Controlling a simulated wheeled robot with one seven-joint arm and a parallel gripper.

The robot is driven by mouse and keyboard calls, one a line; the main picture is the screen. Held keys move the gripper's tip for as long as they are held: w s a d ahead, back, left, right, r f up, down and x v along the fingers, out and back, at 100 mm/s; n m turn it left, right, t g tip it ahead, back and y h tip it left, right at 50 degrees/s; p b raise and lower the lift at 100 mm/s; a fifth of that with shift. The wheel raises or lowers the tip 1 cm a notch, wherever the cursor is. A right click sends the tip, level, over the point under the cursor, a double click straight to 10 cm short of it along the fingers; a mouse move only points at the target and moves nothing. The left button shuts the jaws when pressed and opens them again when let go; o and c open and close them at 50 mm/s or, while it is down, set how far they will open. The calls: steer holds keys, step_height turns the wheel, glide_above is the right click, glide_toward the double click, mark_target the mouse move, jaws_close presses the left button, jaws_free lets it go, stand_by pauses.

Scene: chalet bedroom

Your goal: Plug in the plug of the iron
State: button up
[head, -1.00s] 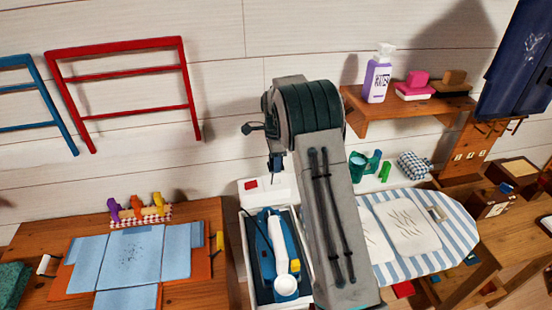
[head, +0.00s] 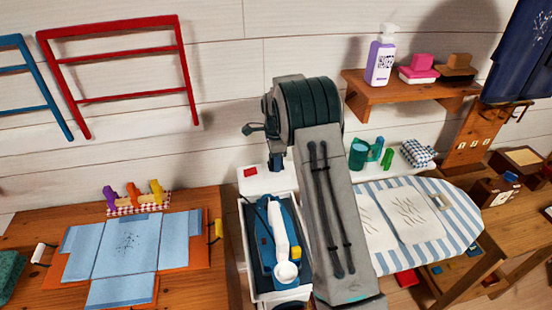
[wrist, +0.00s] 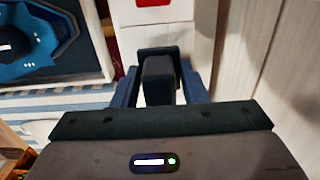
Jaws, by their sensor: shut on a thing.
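The blue and white iron (head: 283,235) lies in a white open tray, and part of its blue body shows in the wrist view (wrist: 35,45). My gripper (head: 276,165) points down behind the tray, close to a white unit with a red switch. In the wrist view my gripper (wrist: 158,58) is shut on a dark block that looks like the plug (wrist: 158,80). The plug's pins and the cord's far end are hidden. A white panel (wrist: 150,28) with a red patch lies just beyond the fingertips. I cannot tell whether the plug touches it.
The striped ironing board (head: 450,235) stands to the right, with green cups (head: 358,153) behind it. A shelf (head: 400,92) holds a purple bottle (head: 381,60). A wooden table (head: 195,285) with folded blue cloth is on the left. The wall is close behind my arm.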

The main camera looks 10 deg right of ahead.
steer(key=shift+f, duration=0.3)
steer(key=shift+f, duration=0.2)
stand_by(0.5)
steer(key=o, duration=1.1)
